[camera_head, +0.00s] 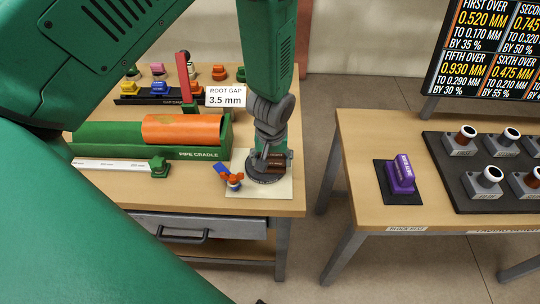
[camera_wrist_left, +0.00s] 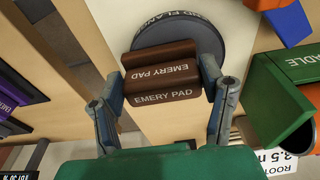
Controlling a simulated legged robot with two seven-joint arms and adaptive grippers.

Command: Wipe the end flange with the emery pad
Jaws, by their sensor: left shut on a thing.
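The brown emery pad (camera_wrist_left: 166,72) sits between the two fingers of my left gripper (camera_wrist_left: 161,80) in the wrist view, with its label readable. In the head view the left gripper (camera_head: 271,150) points down, shut on the emery pad (camera_head: 277,163). The end flange (camera_head: 262,177) is a dark grey round disc on a pale square mat at the table's front right corner. The flange (camera_wrist_left: 207,38) also shows behind the pad in the wrist view, partly covered by it. I cannot tell whether pad and flange touch. My right gripper is out of view.
A small orange and blue piece (camera_head: 232,180) stands just left of the flange. The green pipe cradle (camera_head: 205,153) with an orange pipe (camera_head: 182,129) lies further left. A second table at the right holds a purple block (camera_head: 401,174) and a fittings tray (camera_head: 450,185). Floor separates the tables.

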